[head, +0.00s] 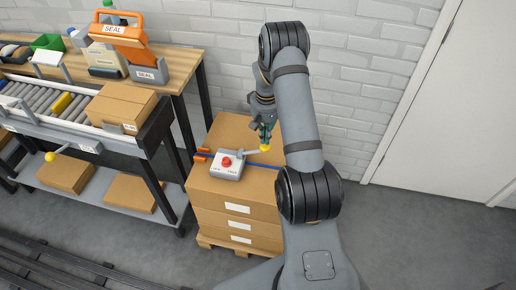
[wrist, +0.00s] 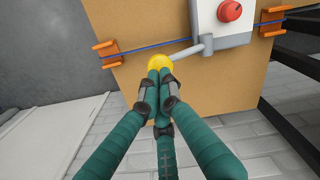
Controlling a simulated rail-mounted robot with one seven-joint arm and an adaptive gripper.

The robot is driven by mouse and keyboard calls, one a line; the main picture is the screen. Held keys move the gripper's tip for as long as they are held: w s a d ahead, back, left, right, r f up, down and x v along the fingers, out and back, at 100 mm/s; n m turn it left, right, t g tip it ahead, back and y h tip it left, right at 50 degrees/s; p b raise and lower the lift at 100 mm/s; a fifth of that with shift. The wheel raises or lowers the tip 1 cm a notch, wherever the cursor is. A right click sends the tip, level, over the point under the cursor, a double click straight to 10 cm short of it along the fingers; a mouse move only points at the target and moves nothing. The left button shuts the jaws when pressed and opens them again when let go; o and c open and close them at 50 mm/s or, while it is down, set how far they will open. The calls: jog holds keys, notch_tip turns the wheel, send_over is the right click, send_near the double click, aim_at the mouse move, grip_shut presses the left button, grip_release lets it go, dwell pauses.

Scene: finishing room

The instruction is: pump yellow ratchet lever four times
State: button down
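The ratchet lever is a grey arm (head: 254,152) with a yellow ball knob (head: 265,149), on a light-grey box with a red button (head: 227,162) on top of the stacked cartons. In the wrist view the lever's grey arm (wrist: 188,52) runs from the box to the yellow knob (wrist: 160,61). My gripper (head: 266,141) is at the knob, above it in the head view. In the wrist view its teal fingertips (wrist: 160,75) are together and overlap the near part of the knob. I cannot tell whether they touch it.
A blue strap (wrist: 140,48) with orange corner pieces (wrist: 106,53) crosses the carton stack (head: 236,212), which stands on a pallet (head: 235,248). At left, a conveyor table (head: 155,160) has another yellow ball handle (head: 50,157). A white brick wall (head: 360,75) is behind.

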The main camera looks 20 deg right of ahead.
aim_at(265, 146)
jog(key=shift+f, duration=0.2)
jog(key=shift+f+b, duration=0.9)
jog(key=shift+b, duration=0.05)
jog(key=shift+f, duration=0.1)
jog(key=shift+f+b, duration=0.35)
jog(key=shift+b, duration=0.15)
jog(key=shift+d+f, duration=0.1)
jog(key=shift+s+d+f+b, duration=0.25)
jog(key=shift+f+b, duration=0.15)
jog(key=shift+b, duration=0.05)
